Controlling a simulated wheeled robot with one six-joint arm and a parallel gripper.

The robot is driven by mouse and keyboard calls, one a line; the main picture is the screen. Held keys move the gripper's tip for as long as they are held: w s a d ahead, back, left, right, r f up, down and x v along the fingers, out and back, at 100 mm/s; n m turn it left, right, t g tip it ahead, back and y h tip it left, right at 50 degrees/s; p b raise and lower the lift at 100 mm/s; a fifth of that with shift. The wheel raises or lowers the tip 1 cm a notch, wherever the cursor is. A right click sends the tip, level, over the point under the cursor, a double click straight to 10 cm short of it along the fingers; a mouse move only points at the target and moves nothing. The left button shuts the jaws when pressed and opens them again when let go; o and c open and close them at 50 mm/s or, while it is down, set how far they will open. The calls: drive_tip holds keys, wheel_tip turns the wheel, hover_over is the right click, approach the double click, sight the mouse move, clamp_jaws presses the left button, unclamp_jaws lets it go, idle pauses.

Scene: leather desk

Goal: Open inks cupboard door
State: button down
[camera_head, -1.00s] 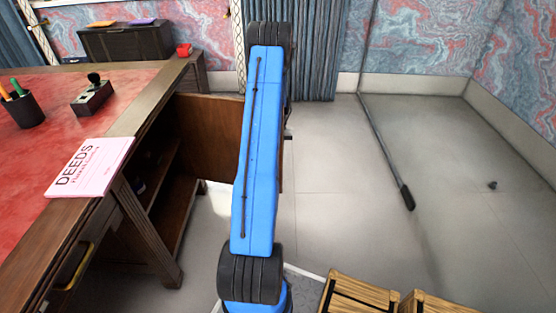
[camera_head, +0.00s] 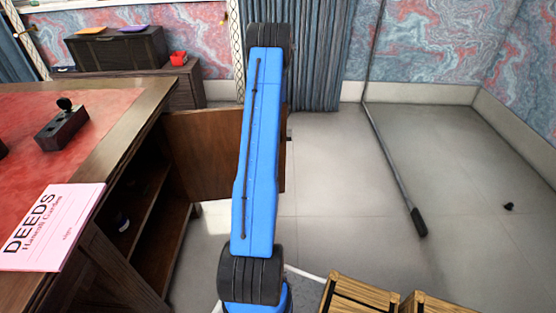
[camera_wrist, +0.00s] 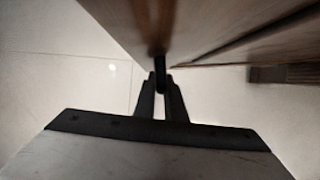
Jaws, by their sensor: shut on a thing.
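The inks cupboard door (camera_head: 205,150) is a brown wooden panel standing swung out from the side of the desk, with the shelves behind it showing. In the head view my blue arm crosses in front of it and hides part of the door. In the wrist view the door (camera_wrist: 125,25) rises close above my gripper (camera_wrist: 161,84). The gripper's dark fingers are shut on a small dark handle (camera_wrist: 160,65) at the door's face. The handle's exact shape is blurred. The head view does not show the fingertips clearly.
The desk (camera_head: 125,128) with a red leather top stands at left, bearing a pink deeds booklet (camera_head: 50,228) and a dark stamp holder (camera_head: 62,128). Wooden crates (camera_head: 360,296) stand at bottom right. A long pole (camera_head: 395,165) leans beyond.

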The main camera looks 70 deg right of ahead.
drive_tip(key=c, duration=1.8)
unclamp_jaws()
drive_tip(key=shift+r, duration=0.1)
drive_tip(key=v, duration=1.7)
drive_tip(key=shift+r, duration=0.15)
